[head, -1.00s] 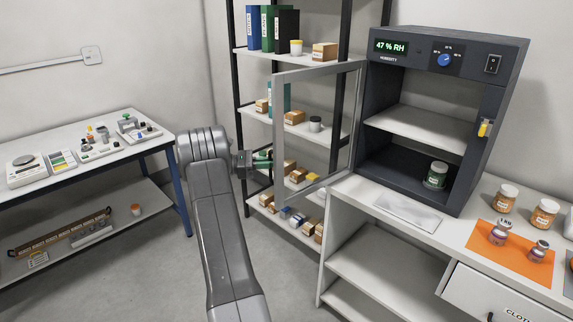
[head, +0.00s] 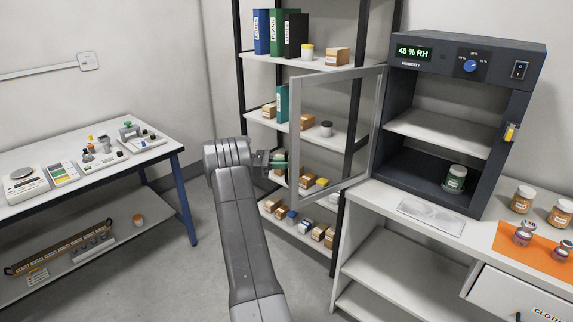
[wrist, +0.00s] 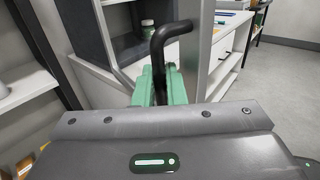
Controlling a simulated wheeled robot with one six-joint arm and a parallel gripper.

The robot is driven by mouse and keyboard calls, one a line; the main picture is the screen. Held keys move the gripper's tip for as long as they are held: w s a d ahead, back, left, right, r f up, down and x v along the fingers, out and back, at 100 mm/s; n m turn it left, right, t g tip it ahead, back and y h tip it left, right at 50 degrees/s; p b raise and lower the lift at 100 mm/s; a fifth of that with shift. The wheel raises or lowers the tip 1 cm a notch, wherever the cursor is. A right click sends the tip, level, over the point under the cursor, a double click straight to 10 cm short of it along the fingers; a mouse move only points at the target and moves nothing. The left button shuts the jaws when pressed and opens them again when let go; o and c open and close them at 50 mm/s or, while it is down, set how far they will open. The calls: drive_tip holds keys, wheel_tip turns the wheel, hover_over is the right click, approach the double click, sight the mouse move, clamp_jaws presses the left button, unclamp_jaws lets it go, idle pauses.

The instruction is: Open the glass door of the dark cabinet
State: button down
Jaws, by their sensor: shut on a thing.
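The dark cabinet (head: 460,57) stands on the white bench at the right. Its glass door (head: 335,76) has a grey frame, is hinged at the cabinet's left side and stands wide open, swung out to the left. My gripper (head: 280,161) is at the door's outer edge, partly hidden by my arm. In the wrist view my green fingers (wrist: 166,82) are shut on the black door handle (wrist: 172,32). Inside the open cabinet a green jar (head: 456,178) stands on the floor, below an empty shelf.
Behind the door is a shelf rack (head: 272,58) with binders, boxes and jars. A table (head: 30,155) with scales is at the left. Floor between is clear.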

drive_tip(key=c, duration=1.8)
unclamp_jaws()
drive_tip(key=shift+w+r, duration=0.2)
drive_tip(key=shift+r, duration=0.1)
drive_tip(key=shift+o, duration=1)
drive_tip(key=shift+w+f, duration=0.2)
drive_tip(key=shift+a, duration=0.1)
drive_tip(key=a+p, duration=0.7)
drive_tip(key=a, duration=0.6)
drive_tip(key=shift+w+r, duration=0.3)
drive_tip(key=shift+w, duration=0.05)
drive_tip(key=shift+a+f+p, duration=0.1)
drive_tip(key=shift+a+p, duration=0.15)
drive_tip(key=shift+p, duration=0.9)
drive_tip(key=shift+s+a+f+p, duration=0.1)
drive_tip(key=shift+f+p, duration=0.1)
drive_tip(key=shift+p, duration=0.15)
